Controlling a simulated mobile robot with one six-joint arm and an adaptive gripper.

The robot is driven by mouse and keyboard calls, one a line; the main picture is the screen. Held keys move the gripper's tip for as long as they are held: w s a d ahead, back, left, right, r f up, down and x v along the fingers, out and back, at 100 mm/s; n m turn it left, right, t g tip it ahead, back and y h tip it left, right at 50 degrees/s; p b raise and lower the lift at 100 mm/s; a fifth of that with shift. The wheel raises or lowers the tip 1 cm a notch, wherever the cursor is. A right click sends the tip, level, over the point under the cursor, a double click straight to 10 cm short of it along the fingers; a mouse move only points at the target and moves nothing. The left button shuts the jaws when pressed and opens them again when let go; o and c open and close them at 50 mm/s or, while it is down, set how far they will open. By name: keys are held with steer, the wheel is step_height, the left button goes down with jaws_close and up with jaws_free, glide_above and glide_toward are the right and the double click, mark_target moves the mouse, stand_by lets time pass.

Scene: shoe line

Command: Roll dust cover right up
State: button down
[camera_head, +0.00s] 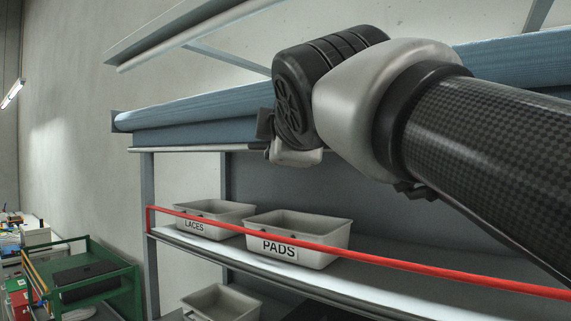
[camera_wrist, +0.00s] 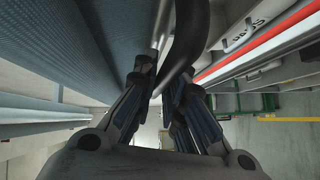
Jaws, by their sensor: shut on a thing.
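The dust cover (camera_head: 205,113) is a blue ribbed sheet gathered along the top of the rack, with a pale bar (camera_head: 190,149) along its lower edge. In the wrist view the blue cover (camera_wrist: 75,50) fills the left side. My gripper (camera_wrist: 167,82) is shut on a dark curved handle (camera_wrist: 187,40) beside the pale bar, at the cover's lower edge. In the head view my wrist and forearm hide the gripper's fingers and the handle. The cover is up, and the shelf below is uncovered.
A red strip (camera_head: 400,264) runs along the shelf front. Grey bins marked LACES (camera_head: 215,212) and PADS (camera_head: 300,228) stand on that shelf, with another bin (camera_head: 222,301) below. A green cart (camera_head: 125,278) stands at the lower left. A sloped panel (camera_head: 185,35) hangs above.

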steer(key=shift+s+r+p, duration=0.1)
steer(key=shift+r+p, duration=1.15)
steer(key=shift+r, duration=0.75)
steer(key=c, duration=1.7)
jaws_free()
steer(key=shift+o, duration=0.2)
steer(key=shift+f, duration=0.1)
steer(key=v, duration=0.8)
